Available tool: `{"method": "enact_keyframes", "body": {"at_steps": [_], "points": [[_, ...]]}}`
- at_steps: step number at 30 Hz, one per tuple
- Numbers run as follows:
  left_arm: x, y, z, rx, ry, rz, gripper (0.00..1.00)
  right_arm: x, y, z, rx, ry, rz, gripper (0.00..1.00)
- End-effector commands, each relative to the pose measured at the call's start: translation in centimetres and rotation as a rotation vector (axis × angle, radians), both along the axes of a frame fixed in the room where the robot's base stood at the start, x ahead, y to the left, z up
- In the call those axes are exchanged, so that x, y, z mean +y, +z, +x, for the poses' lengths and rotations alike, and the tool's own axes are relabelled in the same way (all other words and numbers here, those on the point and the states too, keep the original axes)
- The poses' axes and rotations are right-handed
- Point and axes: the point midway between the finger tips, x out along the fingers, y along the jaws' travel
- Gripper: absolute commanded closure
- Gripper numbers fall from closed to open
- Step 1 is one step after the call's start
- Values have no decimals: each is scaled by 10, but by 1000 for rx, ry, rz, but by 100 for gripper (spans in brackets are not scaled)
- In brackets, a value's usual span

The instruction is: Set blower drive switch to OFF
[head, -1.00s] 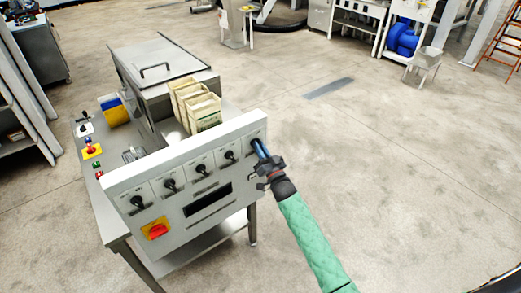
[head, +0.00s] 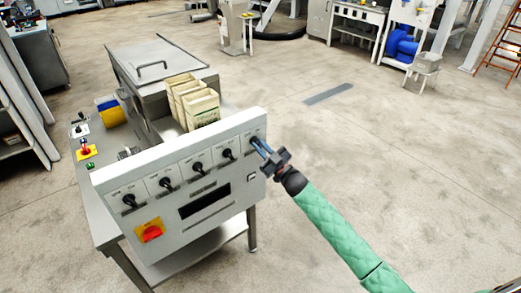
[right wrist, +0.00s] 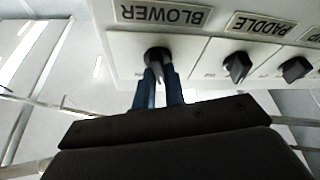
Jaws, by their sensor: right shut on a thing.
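The white control panel (head: 190,226) stands on a metal table and carries a row of black rotary switches. The blower switch (right wrist: 157,55) is the black knob beside the BLOWER label (right wrist: 160,15), which appears upside down in the right wrist view. In the head view it sits at the panel's far right end, mostly hidden by my fingers. My right gripper (head: 259,146) is shut on this knob; its blue fingers (right wrist: 159,84) lie on either side of it in the right wrist view. The switch's OFF mark cannot be read. My left gripper is not in view.
The paddle switch (right wrist: 237,66) is close beside the blower switch. A red and yellow main switch (head: 150,232) is at the panel's lower left. Cardboard-like boxes (head: 200,108) stand behind the panel. The floor right of the panel is clear.

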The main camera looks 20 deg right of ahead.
Motion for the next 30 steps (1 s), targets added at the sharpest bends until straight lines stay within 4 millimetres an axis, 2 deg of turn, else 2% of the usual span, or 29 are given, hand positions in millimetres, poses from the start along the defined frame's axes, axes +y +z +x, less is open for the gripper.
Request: {"method": "enact_keyframes", "body": {"at_steps": [8,20,21,24,30], "points": [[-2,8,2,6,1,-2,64,0,0,0,-21,0,-61,100],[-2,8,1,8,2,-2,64,0,0,0,-23,0,-66,100],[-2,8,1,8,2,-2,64,0,0,0,-23,0,-66,84],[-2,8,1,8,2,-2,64,0,0,0,-23,-1,-65,66],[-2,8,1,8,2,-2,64,0,0,0,-22,0,-64,66]]}}
